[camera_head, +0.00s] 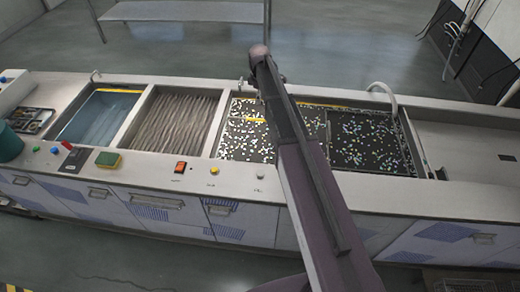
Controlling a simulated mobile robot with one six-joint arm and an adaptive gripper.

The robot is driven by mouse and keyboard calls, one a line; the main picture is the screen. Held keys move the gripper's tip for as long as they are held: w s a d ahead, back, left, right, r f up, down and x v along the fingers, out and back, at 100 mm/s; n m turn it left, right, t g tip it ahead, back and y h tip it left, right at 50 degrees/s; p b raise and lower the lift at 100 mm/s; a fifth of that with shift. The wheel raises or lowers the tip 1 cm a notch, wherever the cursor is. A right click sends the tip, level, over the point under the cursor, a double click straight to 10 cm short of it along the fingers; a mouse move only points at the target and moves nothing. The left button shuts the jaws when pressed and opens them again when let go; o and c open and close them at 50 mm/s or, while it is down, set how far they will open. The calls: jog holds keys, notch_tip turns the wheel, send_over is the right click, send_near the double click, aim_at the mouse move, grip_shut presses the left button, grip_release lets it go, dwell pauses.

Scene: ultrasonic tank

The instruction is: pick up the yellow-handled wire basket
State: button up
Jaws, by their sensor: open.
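I cannot make out the yellow-handled wire basket for certain. Thin yellow bars show at the far edge of the left blue tank (88,116) and in the speckled middle tank (248,138); I cannot tell whether any is a basket handle. My arm rises from the bottom of the view across the bench and covers part of the speckled tanks. My gripper cannot be made out in this view.
The long bench holds several sunken tanks, among them a ribbed tank (172,121) and a dark speckled right tank (362,143). A curved pipe (383,90) stands behind. A yellow-green sponge (108,159) and a red switch (180,167) sit on the front ledge. The right-hand top is mostly clear.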

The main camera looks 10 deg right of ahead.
aim_at(260, 120)
jog(key=shift+f+b, duration=4.1)
jog(key=shift+f, duration=0.1)
jog(key=shift+f, duration=0.1)
jog(key=shift+w+d+f+b, duration=0.1)
jog(key=shift+f+b, duration=2.4)
jog(key=shift+b, duration=0.1)
grip_shut()
